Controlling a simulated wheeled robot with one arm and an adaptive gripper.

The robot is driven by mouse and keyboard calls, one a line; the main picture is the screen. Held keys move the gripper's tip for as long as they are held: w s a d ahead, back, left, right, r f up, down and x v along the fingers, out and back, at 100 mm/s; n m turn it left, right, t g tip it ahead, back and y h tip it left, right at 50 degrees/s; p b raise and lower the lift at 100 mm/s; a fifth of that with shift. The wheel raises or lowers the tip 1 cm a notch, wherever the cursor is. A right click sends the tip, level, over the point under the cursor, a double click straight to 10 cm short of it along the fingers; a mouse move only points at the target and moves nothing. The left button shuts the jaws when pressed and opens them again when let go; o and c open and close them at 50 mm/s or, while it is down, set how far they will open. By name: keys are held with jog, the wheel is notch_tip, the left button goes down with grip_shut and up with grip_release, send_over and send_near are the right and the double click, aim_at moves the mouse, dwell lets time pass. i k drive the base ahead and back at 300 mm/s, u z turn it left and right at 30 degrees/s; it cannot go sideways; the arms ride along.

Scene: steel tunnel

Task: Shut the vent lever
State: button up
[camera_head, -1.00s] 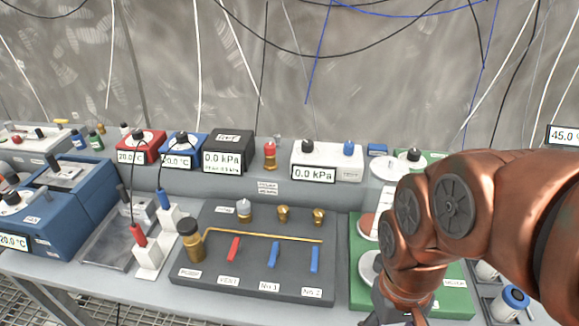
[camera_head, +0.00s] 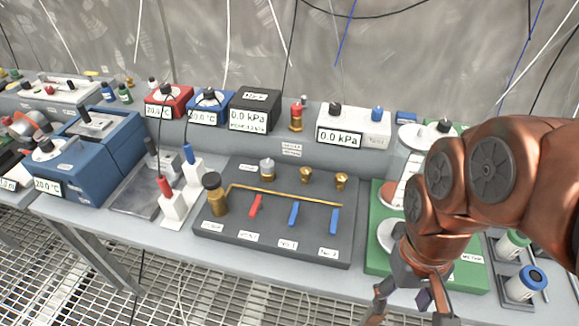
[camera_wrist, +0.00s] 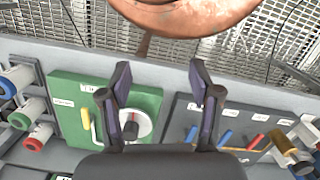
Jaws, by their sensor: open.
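The vent lever is the small red lever (camera_head: 256,206) on the dark grey valve panel (camera_head: 215,243), behind the label reading VENT (camera_head: 248,237). It stands to the left of two blue levers, tilted much like them. It also shows in the wrist view (camera_wrist: 256,142), right of the fingers. My gripper (camera_head: 410,303) is open and empty, near the bench's front edge, to the right of the panel and apart from the lever. In the wrist view my gripper's fingers (camera_wrist: 160,75) are spread over the green board's side.
Two blue levers (camera_head: 293,214) (camera_head: 334,221) stand right of the red one. A brass pump knob (camera_head: 214,198) with a black top stands left of it. A brass pipe (camera_head: 285,195) runs behind the levers. A green board (camera_head: 460,278) lies right of the panel.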

aim_at(258, 204)
jog(key=u, duration=0.5)
jog(key=k, duration=1.2)
jog(key=u, duration=0.65)
jog(key=i, duration=0.95)
jog(key=u, duration=0.35)
